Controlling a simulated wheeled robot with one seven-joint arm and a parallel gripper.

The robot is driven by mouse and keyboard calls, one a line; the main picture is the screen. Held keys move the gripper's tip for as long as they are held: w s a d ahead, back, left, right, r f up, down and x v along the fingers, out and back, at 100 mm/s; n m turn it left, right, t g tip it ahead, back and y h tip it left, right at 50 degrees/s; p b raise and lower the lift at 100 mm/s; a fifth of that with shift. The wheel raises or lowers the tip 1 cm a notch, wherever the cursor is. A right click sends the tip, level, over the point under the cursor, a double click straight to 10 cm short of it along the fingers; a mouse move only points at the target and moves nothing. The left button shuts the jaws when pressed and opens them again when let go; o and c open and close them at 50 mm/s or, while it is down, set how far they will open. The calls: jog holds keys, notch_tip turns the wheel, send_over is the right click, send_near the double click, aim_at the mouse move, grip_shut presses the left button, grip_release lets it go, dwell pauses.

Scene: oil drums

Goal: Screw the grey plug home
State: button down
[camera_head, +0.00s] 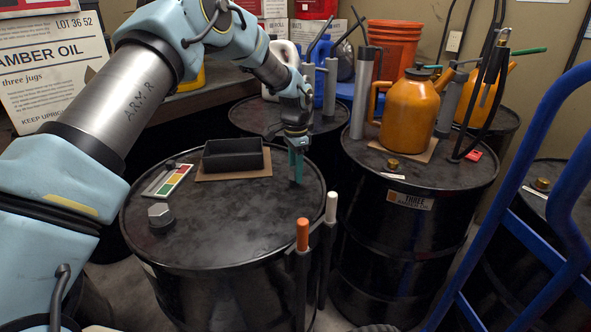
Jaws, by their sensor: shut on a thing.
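A grey hex-headed plug (160,212) sits near the left edge of the nearest black drum's top (225,225). How deep its thread sits cannot be seen. My gripper (296,177) points down over the right side of the same drum top, well away from that plug. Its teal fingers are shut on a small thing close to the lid. The fingers hide that thing, and I cannot tell what it is.
A black tray (233,155) on cardboard and a colour chart (167,180) lie on this drum. Orange-tipped (302,234) and white-tipped (331,207) handles rise at its front right. Another drum holds an orange can (409,112) and a brass plug (393,164). Blue rails (562,170) stand right.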

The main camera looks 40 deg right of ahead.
jog(key=m, duration=0.2)
jog(key=shift+a+m+p, duration=0.1)
jog(key=shift+m+p, duration=0.2)
jog(key=shift+m, duration=0.1)
jog(key=m, duration=0.3)
jog(key=shift+s+f, duration=0.1)
jog(key=shift+c, duration=1.8)
grip_release()
